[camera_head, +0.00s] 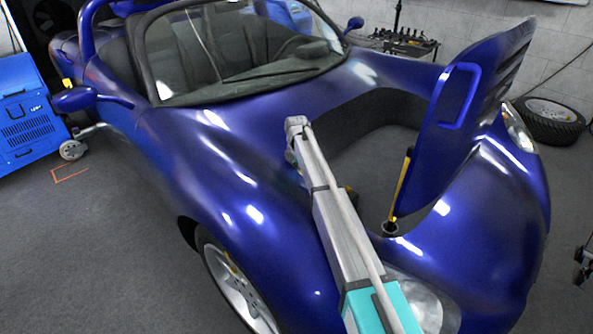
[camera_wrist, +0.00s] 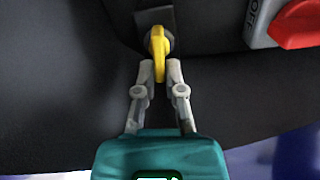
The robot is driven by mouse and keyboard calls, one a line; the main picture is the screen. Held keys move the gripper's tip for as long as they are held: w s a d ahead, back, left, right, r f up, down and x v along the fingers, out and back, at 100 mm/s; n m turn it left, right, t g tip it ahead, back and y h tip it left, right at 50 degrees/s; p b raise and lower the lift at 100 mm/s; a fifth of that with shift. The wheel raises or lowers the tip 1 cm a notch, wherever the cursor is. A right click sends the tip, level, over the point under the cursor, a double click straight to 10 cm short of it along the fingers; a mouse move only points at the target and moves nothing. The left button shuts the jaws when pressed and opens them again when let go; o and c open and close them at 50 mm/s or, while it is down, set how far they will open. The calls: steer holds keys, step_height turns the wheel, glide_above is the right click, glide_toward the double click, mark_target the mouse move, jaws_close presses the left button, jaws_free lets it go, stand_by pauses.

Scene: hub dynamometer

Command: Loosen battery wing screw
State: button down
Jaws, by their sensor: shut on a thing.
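The yellow wing screw (camera_wrist: 158,44) is at the top middle of the wrist view, in front of a dark strap-like bracket on the black compartment wall. My gripper (camera_wrist: 160,68) is shut on the lower part of the yellow wing, with one grey finger on each side. The wing points down between the fingertips. In the head view my arm reaches into the open front compartment of the blue car. The wing screw and the gripper are hidden there.
A red switch (camera_wrist: 300,22) on a grey block marked OFF sits right of the wing screw. The raised blue hood (camera_head: 455,130) stands right of my arm, held by a yellow strut (camera_head: 401,184). The compartment rim (camera_head: 385,98) surrounds the arm's reach.

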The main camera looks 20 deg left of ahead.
steer(key=shift+s+d+n, duration=0.1)
steer(key=shift+d+n, duration=0.05)
steer(key=shift+n, duration=0.65)
steer(key=c, duration=0.7)
jaws_free()
steer(key=shift+c, duration=0.2)
steer(key=shift+m, duration=0.4)
